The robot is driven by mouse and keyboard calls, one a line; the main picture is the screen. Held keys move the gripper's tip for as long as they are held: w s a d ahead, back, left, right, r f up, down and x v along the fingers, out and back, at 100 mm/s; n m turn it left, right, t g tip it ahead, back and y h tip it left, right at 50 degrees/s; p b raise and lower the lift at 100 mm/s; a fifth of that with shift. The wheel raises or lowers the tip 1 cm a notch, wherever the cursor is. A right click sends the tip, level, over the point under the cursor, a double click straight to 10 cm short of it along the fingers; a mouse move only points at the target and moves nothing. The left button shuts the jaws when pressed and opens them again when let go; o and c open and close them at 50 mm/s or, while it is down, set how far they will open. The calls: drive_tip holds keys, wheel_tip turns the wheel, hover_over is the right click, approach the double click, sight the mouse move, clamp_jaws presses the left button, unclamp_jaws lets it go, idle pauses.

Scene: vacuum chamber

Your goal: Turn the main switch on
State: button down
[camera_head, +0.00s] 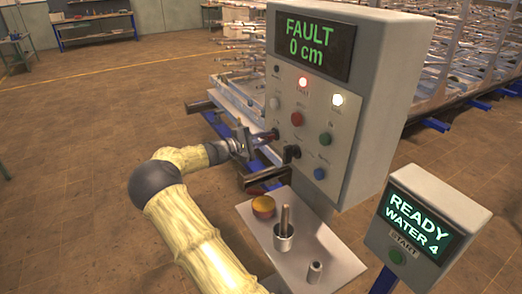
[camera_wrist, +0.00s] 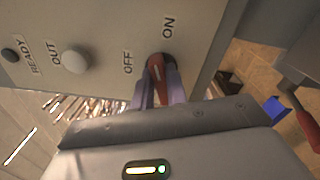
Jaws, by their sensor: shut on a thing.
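The main switch, a red-handled rotary knob (camera_wrist: 157,72), sits on the grey control panel (camera_head: 285,105) with OFF and ON labels beside it in the wrist view. My gripper (camera_wrist: 158,90) has its two fingers on either side of the red handle, shut on it.
The panel's screen (camera_head: 313,44) reads FAULT 0 cm. A READY WATER 4 box (camera_head: 420,225) stands right.

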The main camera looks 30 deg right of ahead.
drive_tip(key=m+b, duration=0.4)
drive_tip(key=b, duration=0.2)
drive_tip(key=shift+f+m, duration=0.15)
drive_tip(key=shift+m, duration=0.15)
drive_tip(key=c, duration=1.4)
unclamp_jaws()
drive_tip(key=shift+a+r, duration=0.1)
drive_tip(key=shift+r, duration=0.1)
drive_tip(key=shift+f, duration=0.1)
drive_tip(key=shift+a, duration=0.5)
drive_tip(key=a+b, duration=0.1)
drive_tip(key=a, duration=1.5)
drive_tip(key=shift+w+a, duration=0.2)
drive_tip(key=shift+w, duration=0.2)
